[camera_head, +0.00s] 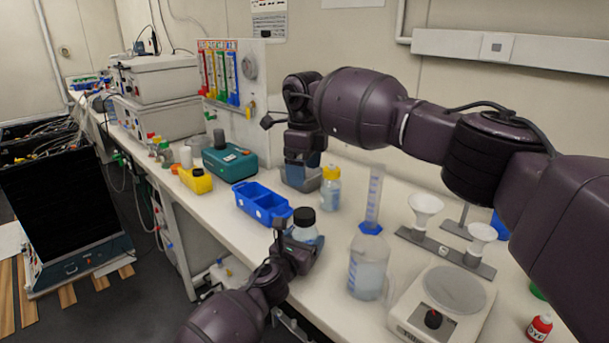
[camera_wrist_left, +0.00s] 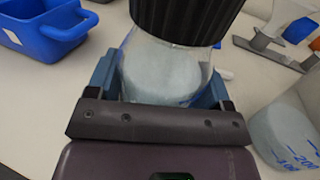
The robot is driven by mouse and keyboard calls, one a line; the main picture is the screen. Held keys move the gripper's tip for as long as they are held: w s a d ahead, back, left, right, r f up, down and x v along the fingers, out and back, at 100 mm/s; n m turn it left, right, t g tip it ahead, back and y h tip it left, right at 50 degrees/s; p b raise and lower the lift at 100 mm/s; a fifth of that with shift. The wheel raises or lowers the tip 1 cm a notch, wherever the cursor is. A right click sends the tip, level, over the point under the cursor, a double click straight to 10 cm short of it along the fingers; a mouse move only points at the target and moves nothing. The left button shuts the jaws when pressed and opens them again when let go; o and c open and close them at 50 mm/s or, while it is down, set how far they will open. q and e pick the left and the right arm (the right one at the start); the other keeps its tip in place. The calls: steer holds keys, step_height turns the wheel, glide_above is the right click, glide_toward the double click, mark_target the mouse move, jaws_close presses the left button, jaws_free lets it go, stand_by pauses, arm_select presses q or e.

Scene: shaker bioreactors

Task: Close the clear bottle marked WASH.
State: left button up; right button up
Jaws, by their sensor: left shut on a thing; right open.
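A clear bottle with pale contents (camera_wrist_left: 160,75) stands between the fingers of my left gripper (camera_wrist_left: 165,95), which is shut on its body. In the head view the bottle (camera_head: 306,236) is near the bench's front edge, with my left gripper (camera_head: 296,243) around it. A black ribbed cap (camera_head: 304,216) is on top of the bottle; it also shows in the wrist view (camera_wrist_left: 187,18). I cannot tell how tightly the cap sits, and no WASH marking is readable. My right gripper (camera_head: 301,178) is open, pointing down behind the bottle, left of a yellow-capped bottle (camera_head: 330,187).
A blue bin (camera_head: 262,203) is left of the bottle. Funnels on a stand (camera_head: 425,205) are behind the balance. A red dye bottle (camera_head: 540,326) is at the lower right.

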arm_select(q)
steer(key=o, duration=1.7)
steer(key=shift+o, duration=0.2)
steer(key=shift+s+a, duration=0.1)
arm_select(e)
steer(key=shift+r, duration=0.1)
arm_select(q)
steer(key=shift+s+a, duration=0.15)
steer(key=shift+s, duration=0.1)
steer(key=p+v, duration=0.2)
steer(key=v, duration=0.7)
steer(key=shift+s+a, duration=0.2)
steer(key=shift+s, duration=0.25)
arm_select(e)
steer(key=shift+s+r, duration=0.15)
steer(key=shift+r, duration=1.75)
